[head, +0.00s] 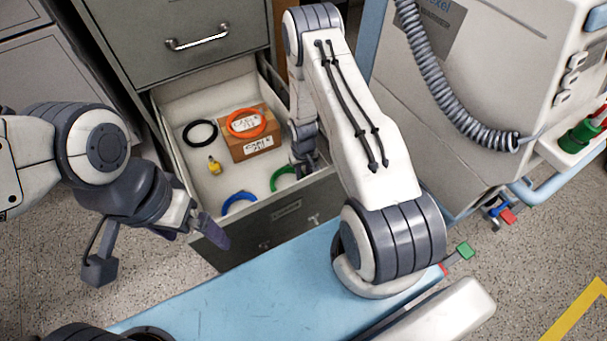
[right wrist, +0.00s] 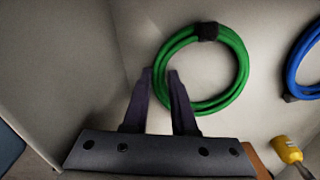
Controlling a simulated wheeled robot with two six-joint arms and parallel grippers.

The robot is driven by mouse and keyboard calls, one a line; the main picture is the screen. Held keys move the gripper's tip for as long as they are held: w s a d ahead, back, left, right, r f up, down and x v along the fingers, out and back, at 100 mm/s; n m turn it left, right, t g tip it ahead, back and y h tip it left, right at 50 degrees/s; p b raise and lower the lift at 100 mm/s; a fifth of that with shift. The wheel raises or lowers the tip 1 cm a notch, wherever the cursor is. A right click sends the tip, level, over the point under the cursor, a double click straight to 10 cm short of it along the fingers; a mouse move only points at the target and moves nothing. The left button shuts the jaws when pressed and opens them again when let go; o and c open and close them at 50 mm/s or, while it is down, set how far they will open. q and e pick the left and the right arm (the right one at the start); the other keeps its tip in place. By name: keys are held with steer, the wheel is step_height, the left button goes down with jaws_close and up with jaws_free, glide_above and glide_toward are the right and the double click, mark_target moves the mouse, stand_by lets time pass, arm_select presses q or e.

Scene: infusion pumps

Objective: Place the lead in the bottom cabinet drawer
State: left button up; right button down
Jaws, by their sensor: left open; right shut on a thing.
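The bottom cabinet drawer (head: 284,211) is pulled open. A coiled green lead (head: 283,178) is inside it near the front right corner, partly hidden by my right arm. In the right wrist view, the green lead (right wrist: 241,85) is a ring with a dark band at its top. My right gripper (right wrist: 161,72) is shut on the left edge of this ring. In the head view, my right gripper (head: 305,165) is down inside the drawer and partly hidden. My left gripper (head: 207,228) is open and empty, outside the drawer near its front left corner.
The drawer also holds a black coil (head: 200,133), an orange coil (head: 246,123) on a cardboard box (head: 251,148), a blue coil (head: 239,203) and a small yellow item (head: 214,166). A closed drawer (head: 180,38) is above. A grey machine (head: 455,110) stands at right.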

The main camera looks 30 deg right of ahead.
steer(key=c, duration=0.7)
jaws_free()
steer(key=shift+f, duration=0.1)
